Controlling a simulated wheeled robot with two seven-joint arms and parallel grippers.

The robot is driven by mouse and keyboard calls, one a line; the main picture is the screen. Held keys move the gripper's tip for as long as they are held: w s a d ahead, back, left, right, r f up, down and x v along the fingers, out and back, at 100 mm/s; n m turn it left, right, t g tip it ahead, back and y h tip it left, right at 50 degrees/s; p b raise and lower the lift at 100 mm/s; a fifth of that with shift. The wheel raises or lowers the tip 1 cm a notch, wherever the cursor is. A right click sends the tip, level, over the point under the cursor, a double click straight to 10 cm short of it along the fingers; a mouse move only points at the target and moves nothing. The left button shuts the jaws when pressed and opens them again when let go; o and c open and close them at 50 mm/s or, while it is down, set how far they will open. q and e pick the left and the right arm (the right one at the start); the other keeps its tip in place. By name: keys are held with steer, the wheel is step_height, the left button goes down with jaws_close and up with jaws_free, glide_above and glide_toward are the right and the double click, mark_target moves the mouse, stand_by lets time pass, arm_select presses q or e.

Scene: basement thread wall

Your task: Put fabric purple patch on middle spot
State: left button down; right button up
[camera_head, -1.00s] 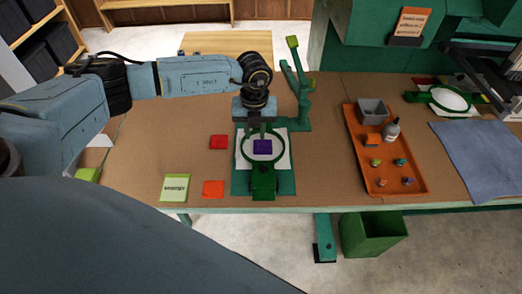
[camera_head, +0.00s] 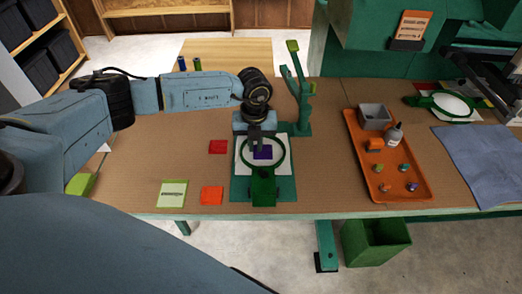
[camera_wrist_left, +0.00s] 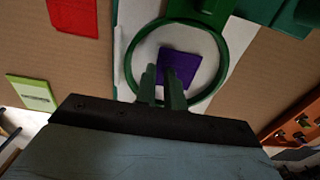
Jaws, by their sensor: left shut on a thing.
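The purple fabric patch (camera_head: 264,154) lies within the green embroidery hoop (camera_head: 241,160), over white fabric, near the middle of the ring. It also shows in the left wrist view (camera_wrist_left: 182,66). My left gripper (camera_head: 258,149) reaches down over the hoop from behind, its fingers close together on the patch's near edge in the wrist view (camera_wrist_left: 165,80). It is shut on the patch; the exact contact is partly hidden by the fingers. My right gripper is in neither view.
A red patch (camera_head: 218,147), an orange patch (camera_head: 212,196) and a green card (camera_head: 173,194) lie left of the hoop. A green stand (camera_head: 300,100) rises behind it. An orange tray (camera_head: 382,181) with spools and a bottle stands to the right.

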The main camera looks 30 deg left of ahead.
mark_target(255, 149)
arm_select(q)
steer(key=shift+r+p, duration=2)
steer(key=shift+r, duration=0.5)
